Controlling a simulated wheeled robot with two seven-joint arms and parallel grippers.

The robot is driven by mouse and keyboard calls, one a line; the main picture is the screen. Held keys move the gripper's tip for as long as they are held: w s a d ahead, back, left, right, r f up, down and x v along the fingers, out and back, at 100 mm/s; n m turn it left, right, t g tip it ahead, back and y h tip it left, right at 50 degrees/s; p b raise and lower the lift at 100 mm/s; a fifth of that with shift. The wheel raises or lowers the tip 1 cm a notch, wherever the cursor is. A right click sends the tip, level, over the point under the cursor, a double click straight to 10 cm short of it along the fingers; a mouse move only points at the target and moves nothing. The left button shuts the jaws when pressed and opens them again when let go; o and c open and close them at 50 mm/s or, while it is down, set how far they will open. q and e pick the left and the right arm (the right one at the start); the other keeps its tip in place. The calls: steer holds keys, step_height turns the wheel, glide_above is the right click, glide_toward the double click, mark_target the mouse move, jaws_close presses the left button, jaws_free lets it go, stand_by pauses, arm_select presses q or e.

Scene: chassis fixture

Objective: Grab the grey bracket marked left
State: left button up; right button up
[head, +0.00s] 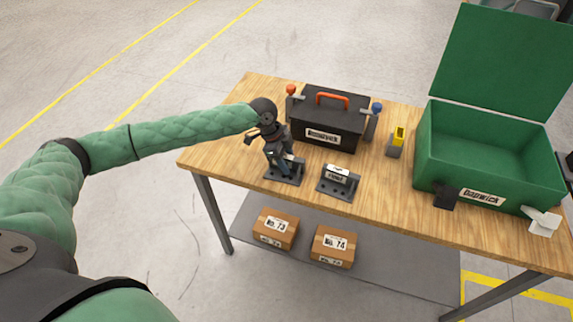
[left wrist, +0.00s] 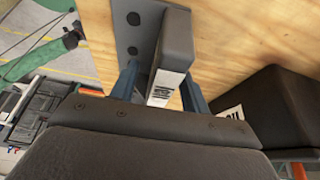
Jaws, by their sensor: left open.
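A grey bracket (head: 286,181) sits on the front left of the wooden table; my left gripper hides much of it in the head view. My left gripper (head: 281,164) is open and low over it. In the left wrist view, the bracket's upright bar (left wrist: 176,48) stands between the two blue-grey fingers, with a gap visible on at least one side. Its white label is partly hidden and I cannot read it. A second, similar grey bracket (head: 337,182) with a white label sits just to the right in the head view. My right gripper is not seen.
A black toolbox (head: 340,120) with an orange handle stands behind the brackets; it also shows in the left wrist view (left wrist: 285,105). A small yellow-and-grey piece (head: 397,140) and an open green case (head: 480,150) are to the right. Two cartons (head: 275,229) lie on the lower shelf.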

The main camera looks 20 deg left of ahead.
arm_select(q)
steer(key=shift+f, duration=0.25)
stand_by(0.6)
jaws_close()
